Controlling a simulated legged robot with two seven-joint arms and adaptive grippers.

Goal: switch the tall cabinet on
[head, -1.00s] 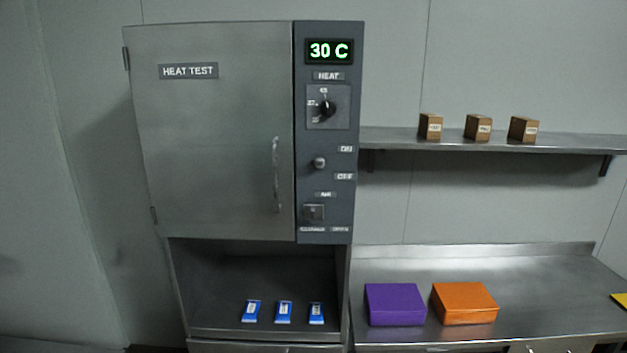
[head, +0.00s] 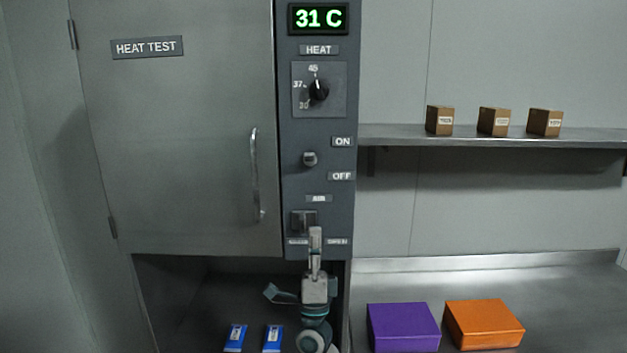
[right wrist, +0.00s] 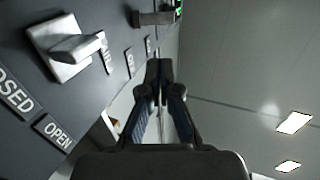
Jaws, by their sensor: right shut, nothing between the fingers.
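The tall cabinet (head: 185,140) is grey, marked HEAT TEST, with its door shut. Its control panel (head: 299,130) has a lit green display (head: 318,19) reading 31 C. A small switch knob (head: 309,158) sits between the ON label (head: 342,141) and the OFF label (head: 341,176); I cannot tell its setting. My right gripper (head: 315,232) is shut and empty, in front of the panel's lower part, below that knob and overlapping the air switch (head: 301,219). In the right wrist view its fingertips (right wrist: 160,66) are together, apart from the air switch (right wrist: 72,52). My left gripper is not in view.
The heat dial (head: 319,90) and door handle (head: 255,175) are near the knob. Blue packets (head: 235,338) lie in the open bay below. A purple box (head: 403,328) and an orange box (head: 484,324) stand on the counter. Brown boxes (head: 493,121) stand on the shelf.

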